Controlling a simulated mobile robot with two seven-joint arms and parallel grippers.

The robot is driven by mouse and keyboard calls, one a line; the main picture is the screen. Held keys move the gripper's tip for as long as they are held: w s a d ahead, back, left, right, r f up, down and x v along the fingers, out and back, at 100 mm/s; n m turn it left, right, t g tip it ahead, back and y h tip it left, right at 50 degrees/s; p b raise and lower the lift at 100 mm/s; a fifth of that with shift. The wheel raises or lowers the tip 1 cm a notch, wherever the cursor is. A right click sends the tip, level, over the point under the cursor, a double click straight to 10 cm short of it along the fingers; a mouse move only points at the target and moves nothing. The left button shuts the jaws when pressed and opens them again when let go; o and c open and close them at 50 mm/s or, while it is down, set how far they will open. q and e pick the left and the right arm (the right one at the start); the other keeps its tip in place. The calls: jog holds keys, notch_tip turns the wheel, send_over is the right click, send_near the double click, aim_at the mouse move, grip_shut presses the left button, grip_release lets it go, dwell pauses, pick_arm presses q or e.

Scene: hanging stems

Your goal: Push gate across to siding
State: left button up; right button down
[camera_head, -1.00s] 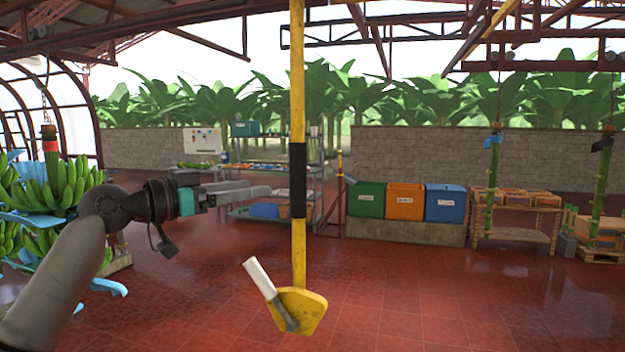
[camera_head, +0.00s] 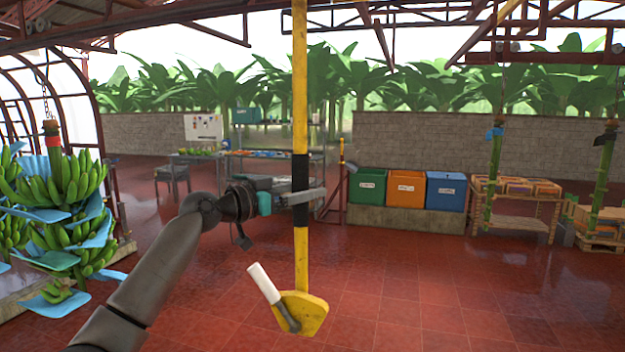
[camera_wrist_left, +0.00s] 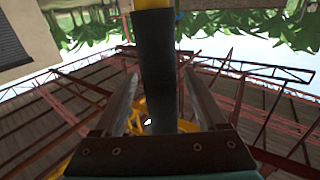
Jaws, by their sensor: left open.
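A tall yellow pole (camera_head: 301,90) hangs down in the middle of the head view. It has a black band (camera_head: 300,170) and a yellow plate (camera_head: 303,313) with a white-tipped lever (camera_head: 264,283) at its foot. I see no other part that is plainly the gate. My left gripper (camera_head: 311,195) is at the lower part of the black band, with its fingers open. In the left wrist view the dark band (camera_wrist_left: 157,75) stands between the two open fingers, with gaps showing at both sides. Where the pole meets the overhead rail is out of view. My right gripper is not in view.
Red roof beams (camera_head: 130,32) cross overhead. A banana bunch (camera_head: 65,205) with blue sheets hangs at the left. Green, orange and blue bins (camera_head: 406,188) stand behind at the right, beside a wooden rack (camera_head: 515,205). The red floor (camera_head: 420,290) in front is clear.

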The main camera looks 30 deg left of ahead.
pick_arm(q)
jog(key=shift+p+x, duration=0.3)
jog(key=shift+x, duration=1)
grip_shut()
dwell(0.5)
